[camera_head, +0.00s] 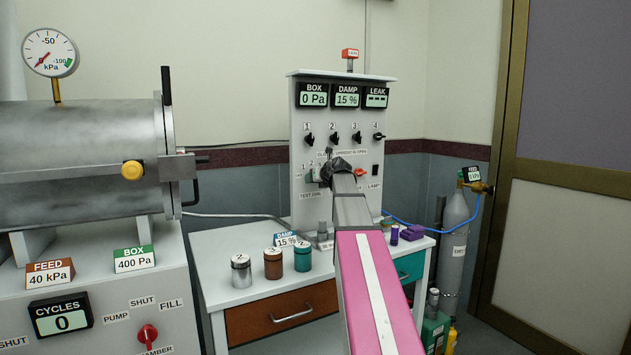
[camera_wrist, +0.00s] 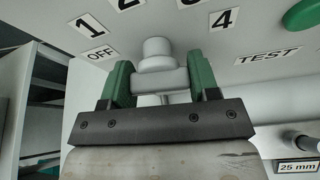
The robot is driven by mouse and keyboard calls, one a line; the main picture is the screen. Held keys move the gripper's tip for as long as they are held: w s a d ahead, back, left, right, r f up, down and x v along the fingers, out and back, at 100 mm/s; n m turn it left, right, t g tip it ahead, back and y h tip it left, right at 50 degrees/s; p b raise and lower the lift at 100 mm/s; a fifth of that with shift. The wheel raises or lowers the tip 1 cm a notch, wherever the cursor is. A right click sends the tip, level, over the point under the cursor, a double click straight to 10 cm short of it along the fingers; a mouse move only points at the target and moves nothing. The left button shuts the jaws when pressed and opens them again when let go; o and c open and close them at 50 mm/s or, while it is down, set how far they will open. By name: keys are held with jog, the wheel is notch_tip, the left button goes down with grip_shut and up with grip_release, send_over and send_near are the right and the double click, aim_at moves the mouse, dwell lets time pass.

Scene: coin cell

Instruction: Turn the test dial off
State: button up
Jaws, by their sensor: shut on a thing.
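The test dial (camera_wrist: 155,48) is a pale grey knob with a round hub and a crossbar, on the panel face in the wrist view. Labels 1, 2, 4 and OFF (camera_wrist: 98,54) surround it, with part of another label at the top edge. My gripper (camera_wrist: 158,82) has its two green fingers on either side of the crossbar and is shut on it. Which label the dial points to is unclear. In the head view my gripper (camera_head: 326,173) is at the lower part of the white panel (camera_head: 343,120) and hides most of the dial above the TEST DIAL label (camera_head: 311,195).
Above the dial are several black knobs (camera_head: 332,139) and three displays (camera_head: 346,95). A red switch (camera_head: 361,172) sits right of my gripper. Several lidded jars (camera_head: 273,264) stand on the bench (camera_head: 225,297). A metal chamber (camera_head: 80,160) stands left, a gas cylinder (camera_head: 453,235) right.

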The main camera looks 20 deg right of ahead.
jog(key=shift+f, duration=0.1)
jog(key=o, duration=0.9)
jog(key=v, duration=1.1)
jog(key=shift+a, duration=0.1)
jog(key=shift+w, duration=0.1)
